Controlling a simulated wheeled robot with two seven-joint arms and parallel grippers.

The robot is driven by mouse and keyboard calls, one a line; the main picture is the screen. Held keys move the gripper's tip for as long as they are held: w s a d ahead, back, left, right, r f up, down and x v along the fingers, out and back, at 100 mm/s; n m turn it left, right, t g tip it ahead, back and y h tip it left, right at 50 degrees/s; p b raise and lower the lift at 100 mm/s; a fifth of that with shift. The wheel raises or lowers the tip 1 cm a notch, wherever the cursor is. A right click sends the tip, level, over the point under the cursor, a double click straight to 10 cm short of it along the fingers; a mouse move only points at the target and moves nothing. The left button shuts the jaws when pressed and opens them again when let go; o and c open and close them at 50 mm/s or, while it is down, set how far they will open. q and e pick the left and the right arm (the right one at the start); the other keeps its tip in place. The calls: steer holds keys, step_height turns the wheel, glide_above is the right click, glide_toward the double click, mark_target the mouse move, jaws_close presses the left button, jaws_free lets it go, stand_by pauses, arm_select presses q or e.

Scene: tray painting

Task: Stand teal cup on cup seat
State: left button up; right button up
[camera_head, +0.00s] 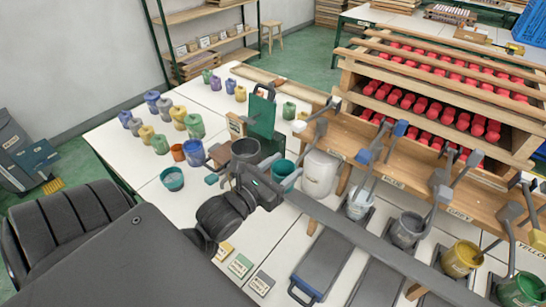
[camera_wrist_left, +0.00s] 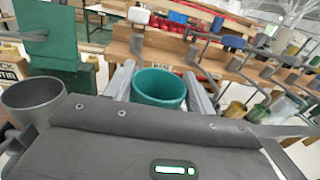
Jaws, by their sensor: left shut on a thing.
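The teal cup (camera_head: 286,172) is held by my left gripper (camera_head: 278,180) above the white table. In the left wrist view the teal cup (camera_wrist_left: 160,86) sits upright between the two grey fingers, its open mouth showing. A dark grey round container (camera_head: 245,151) stands just left of the cup, in front of a green upright board (camera_head: 262,115). The container also shows at the left of the left wrist view (camera_wrist_left: 32,97). I cannot make out a cup seat for certain. My right gripper is not in view.
A white jar (camera_head: 319,172) stands close right of the cup. Paint buckets (camera_head: 408,229) line the wooden rack (camera_head: 400,165) at right. Small labelled tiles (camera_head: 240,265) lie in front.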

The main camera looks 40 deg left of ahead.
arm_select(q)
steer(key=shift+w+a+f+b, duration=1.4)
steer(key=shift+a+f, duration=0.25)
steer(key=shift+a, duration=0.2)
steer(key=shift+w+a+f+b, duration=1.45)
steer(key=shift+a+f, duration=0.2)
steer(key=shift+a, duration=0.15)
steer(key=shift+w+a+f+b, duration=1.4)
steer(key=shift+a+f, duration=0.25)
steer(key=shift+a, duration=0.2)
step_height(320, 180, down, 2)
steer(key=shift+a+f+p, duration=0.1)
steer(key=shift+p, duration=0.45)
steer(key=shift+f, duration=0.45)
steer(key=shift+f, duration=0.1)
